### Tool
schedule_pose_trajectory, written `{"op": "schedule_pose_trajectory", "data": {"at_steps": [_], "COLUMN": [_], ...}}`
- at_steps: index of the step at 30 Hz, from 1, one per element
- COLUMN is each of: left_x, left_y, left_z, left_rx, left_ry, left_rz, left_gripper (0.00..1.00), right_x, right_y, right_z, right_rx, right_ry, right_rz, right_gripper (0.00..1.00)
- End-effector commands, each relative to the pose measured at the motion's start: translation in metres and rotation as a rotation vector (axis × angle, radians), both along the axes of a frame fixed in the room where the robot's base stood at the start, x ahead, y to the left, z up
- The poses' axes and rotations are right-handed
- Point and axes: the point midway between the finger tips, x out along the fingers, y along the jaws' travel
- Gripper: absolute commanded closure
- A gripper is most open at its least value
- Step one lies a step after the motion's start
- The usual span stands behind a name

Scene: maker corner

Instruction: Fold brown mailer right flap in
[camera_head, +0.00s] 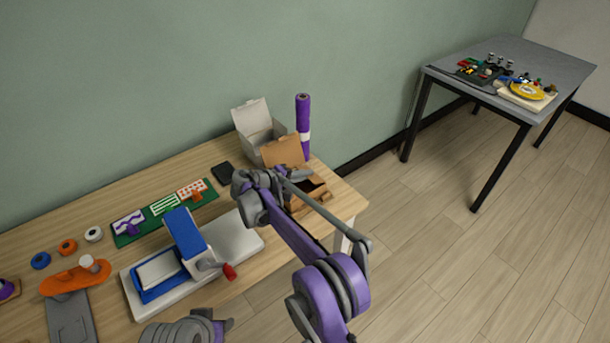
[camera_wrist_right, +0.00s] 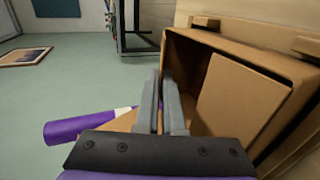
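The brown mailer (camera_head: 316,188) stands open at the right end of the wooden table, its lid (camera_head: 284,151) raised at the back. In the right wrist view the mailer (camera_wrist_right: 200,62) fills the right side, and a brown panel (camera_wrist_right: 243,103) slants inside it. I cannot tell for certain which flap this is. My right gripper (camera_head: 304,174) is at the mailer's opening. Its fingers (camera_wrist_right: 160,76) are close together beside the mailer's near wall, with no held thing visible between them. My arm hides part of the mailer. My left gripper's fingers do not show.
A light box (camera_head: 256,132) with an open lid and a purple roll (camera_head: 303,122) stand behind the mailer. A blue and white press (camera_head: 184,240) with a red-tipped handle is to its left. The green board (camera_head: 150,225) holds small cards. A black-legged table (camera_head: 545,65) stands apart at right.

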Motion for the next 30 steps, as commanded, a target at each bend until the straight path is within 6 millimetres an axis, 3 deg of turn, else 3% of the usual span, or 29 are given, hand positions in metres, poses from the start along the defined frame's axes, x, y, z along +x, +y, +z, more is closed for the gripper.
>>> {"op": "schedule_pose_trajectory", "data": {"at_steps": [1, 4, 14, 30], "left_x": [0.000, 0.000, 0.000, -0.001], "left_y": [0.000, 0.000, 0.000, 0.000], "left_z": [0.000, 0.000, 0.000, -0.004], "left_rx": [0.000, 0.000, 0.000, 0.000], "left_ry": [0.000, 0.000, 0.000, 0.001], "left_rz": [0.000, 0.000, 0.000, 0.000], "left_gripper": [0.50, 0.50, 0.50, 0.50], "right_x": [0.000, 0.000, -0.001, -0.051], "right_y": [0.000, 0.000, 0.002, 0.070], "right_z": [0.000, 0.000, 0.001, 0.037], "right_rx": [0.000, 0.000, 0.001, 0.001], "right_ry": [0.000, 0.000, 0.001, 0.000], "right_rz": [0.000, 0.000, 0.000, 0.002], "right_gripper": [0.84, 0.67, 0.67, 0.67]}}
